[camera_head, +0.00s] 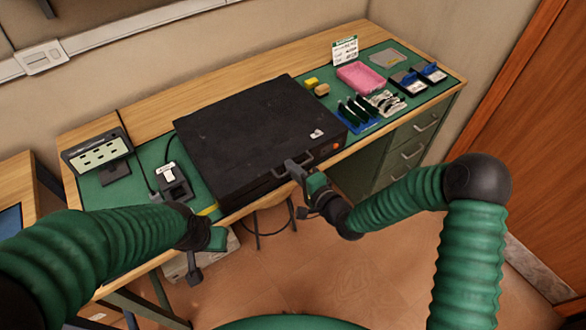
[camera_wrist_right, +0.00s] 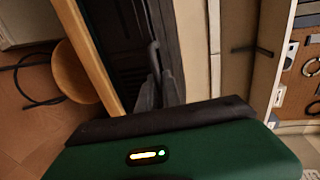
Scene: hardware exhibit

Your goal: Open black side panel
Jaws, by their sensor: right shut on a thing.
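A flat black case (camera_head: 255,130), its top panel lying level, rests on the green mat of the workbench. A handle (camera_head: 303,164) sits on its front side; it also shows in the right wrist view (camera_wrist_right: 154,55). My right gripper (camera_head: 296,172) is at the case's front side, shut on the handle; its dark fingers (camera_wrist_right: 158,92) show in the right wrist view and partly hide the handle. My left gripper (camera_head: 205,262) hangs in front of the bench's left part, apart from the case; whether its fingers are open I cannot tell.
A small display board (camera_head: 98,152) and a black device (camera_head: 173,182) stand left of the case. A pink tray (camera_head: 361,77), tools (camera_head: 357,112) and blue-black items (camera_head: 408,82) lie to the right. Drawers (camera_head: 410,150) are below. A round stool (camera_wrist_right: 72,75) stands under the bench.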

